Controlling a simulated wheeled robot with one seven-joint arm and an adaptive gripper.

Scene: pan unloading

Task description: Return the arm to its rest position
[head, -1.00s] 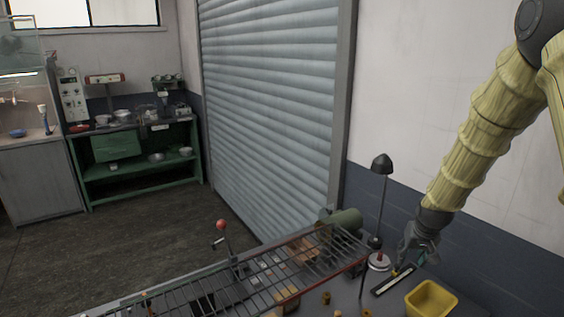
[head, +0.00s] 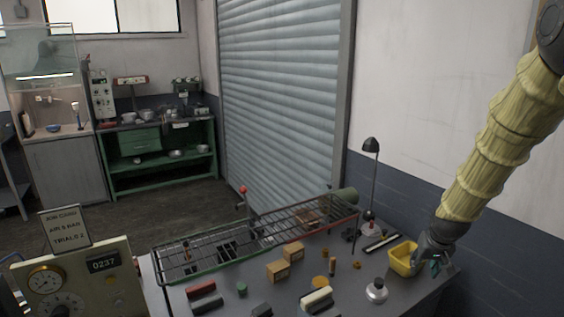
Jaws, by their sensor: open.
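My arm comes down from the upper right in its pale yellow sleeve. My gripper (head: 437,264) hangs low at its end, over the right side of the yellow bin (head: 405,258) at the right end of the grey workbench. The gripper hides part of the bin. The fingers are small and dark here and no object shows between them. I cannot tell whether they touch the bin.
A wire rack (head: 190,262) runs along the bench's back edge. Wooden blocks (head: 277,271), a silver weight (head: 377,291) and several small parts lie in front. A gauge panel (head: 75,285) stands front left.

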